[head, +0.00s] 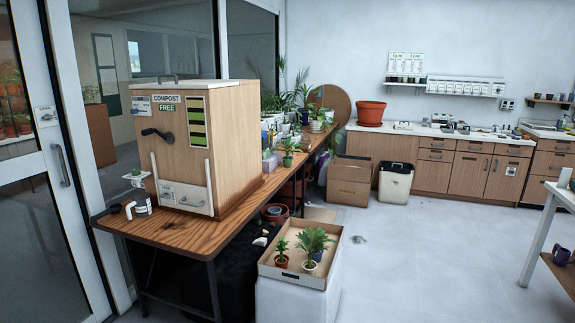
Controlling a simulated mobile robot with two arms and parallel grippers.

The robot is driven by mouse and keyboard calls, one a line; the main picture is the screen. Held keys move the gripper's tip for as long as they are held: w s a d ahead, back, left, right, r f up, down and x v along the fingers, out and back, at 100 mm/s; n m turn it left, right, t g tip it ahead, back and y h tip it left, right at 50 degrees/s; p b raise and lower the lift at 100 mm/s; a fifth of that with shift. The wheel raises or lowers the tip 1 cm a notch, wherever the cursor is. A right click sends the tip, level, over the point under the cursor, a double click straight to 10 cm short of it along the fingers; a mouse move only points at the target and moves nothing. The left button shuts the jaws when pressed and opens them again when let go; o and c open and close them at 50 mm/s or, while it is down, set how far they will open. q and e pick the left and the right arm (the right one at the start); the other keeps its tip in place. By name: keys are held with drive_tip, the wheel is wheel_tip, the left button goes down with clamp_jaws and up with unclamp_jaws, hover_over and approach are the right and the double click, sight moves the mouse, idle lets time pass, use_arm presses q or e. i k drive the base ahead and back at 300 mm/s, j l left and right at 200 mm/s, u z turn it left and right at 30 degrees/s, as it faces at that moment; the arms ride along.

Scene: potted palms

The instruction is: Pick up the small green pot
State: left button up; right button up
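I cannot pick out the small green pot with certainty. A small plant in what looks like a greenish pot (288,160) stands on the wooden bench, right of the compost box; it is too small to be sure of its colour. Other small potted plants crowd the bench behind it. An open tray (268,271) in front of the bench holds small palms, one in a terracotta pot (281,262) and others in pale and dark pots. Neither of my grippers is in view.
A large wooden compost box (238,140) stands on the wooden bench (175,226). Cardboard boxes (349,182) and a white bin (395,186) stand before the back cabinets (468,173). A white-legged table (540,235) is at right.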

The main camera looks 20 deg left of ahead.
sight(286, 163)
drive_tip(key=i+l+z, duration=0.2)
drive_tip(key=i, duration=0.2)
drive_tip(key=i+z, duration=0.2)
drive_tip(key=i, duration=0.25)
drive_tip(key=i+z, duration=0.2)
drive_tip(key=i, duration=1.95)
drive_tip(key=i+j+u, duration=0.2)
drive_tip(key=i, duration=0.5)
drive_tip(key=i+l+u, duration=0.2)
drive_tip(key=i, duration=0.5)
drive_tip(key=i+l+u, duration=0.2)
drive_tip(key=i, duration=0.5)
drive_tip(key=i+u, duration=0.3)
drive_tip(key=i, duration=0.15)
drive_tip(key=i+u, duration=0.35)
drive_tip(key=i+l+u, duration=0.3)
drive_tip(key=i, duration=0.25)
